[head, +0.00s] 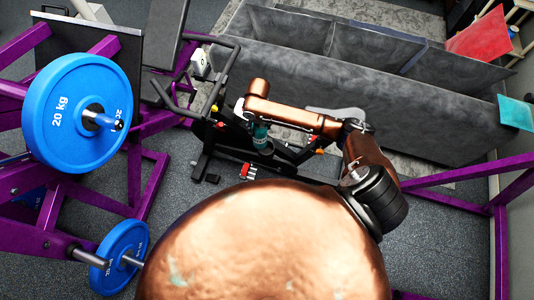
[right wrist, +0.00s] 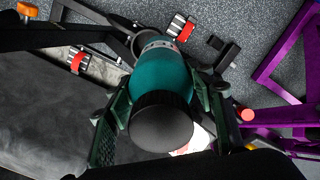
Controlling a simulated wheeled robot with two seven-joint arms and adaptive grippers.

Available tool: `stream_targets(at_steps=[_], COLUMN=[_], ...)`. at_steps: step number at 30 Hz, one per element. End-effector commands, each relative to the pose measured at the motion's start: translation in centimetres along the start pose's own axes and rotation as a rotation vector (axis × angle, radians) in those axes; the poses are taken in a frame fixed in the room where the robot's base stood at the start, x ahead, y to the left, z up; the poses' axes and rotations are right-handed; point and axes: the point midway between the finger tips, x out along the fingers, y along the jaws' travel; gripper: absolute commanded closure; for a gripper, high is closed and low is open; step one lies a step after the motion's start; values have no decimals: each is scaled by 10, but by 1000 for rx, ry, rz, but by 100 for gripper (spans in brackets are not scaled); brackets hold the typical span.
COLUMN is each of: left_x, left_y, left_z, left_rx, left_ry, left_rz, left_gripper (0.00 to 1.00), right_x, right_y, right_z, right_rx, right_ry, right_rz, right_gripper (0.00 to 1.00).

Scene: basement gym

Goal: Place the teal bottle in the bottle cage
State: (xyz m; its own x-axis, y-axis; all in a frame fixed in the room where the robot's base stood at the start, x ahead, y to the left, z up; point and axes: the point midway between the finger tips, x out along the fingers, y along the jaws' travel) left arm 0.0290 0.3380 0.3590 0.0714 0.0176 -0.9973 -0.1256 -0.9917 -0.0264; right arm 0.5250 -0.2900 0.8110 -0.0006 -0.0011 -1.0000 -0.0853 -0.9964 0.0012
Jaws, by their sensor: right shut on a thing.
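The teal bottle (head: 261,134) with a black cap stands by the exercise bike's frame in the head view. In the right wrist view the bottle (right wrist: 160,80) is seen from its cap end, with its far end toward the bike frame. My right gripper (right wrist: 163,112) is shut on it, one finger on each side. In the head view the gripper (head: 256,122) is mostly hidden by my copper arm. A dark rounded holder (right wrist: 118,41), apparently the bottle cage, shows beside the bottle's far end. I cannot tell whether the bottle is inside it. My left gripper is not in view.
The black exercise bike (head: 215,103) stands close around my right gripper. A grey sofa (head: 400,115) is behind and to the right. A purple rack (head: 150,185) with blue weight plates (head: 75,113) fills the left.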

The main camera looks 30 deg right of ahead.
Motion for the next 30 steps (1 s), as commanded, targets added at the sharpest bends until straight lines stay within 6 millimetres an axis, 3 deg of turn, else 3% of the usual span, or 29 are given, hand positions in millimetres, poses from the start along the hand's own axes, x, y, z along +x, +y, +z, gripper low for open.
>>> stream_targets(at_steps=[1, 6, 15, 30], left_x=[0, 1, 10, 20], left_y=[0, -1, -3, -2], left_z=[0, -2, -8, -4], left_rx=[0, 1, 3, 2], left_ry=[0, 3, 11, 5], left_rz=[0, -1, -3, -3], left_gripper=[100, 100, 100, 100], right_x=[18, 48, 101, 150], right_y=[10, 29, 32, 32], right_z=[0, -2, -1, -2], right_rx=[7, -1, -3, -3], right_ry=[-4, 0, 1, 2], right_rz=[-1, -2, -1, 0], right_gripper=[90, 90, 90, 90])
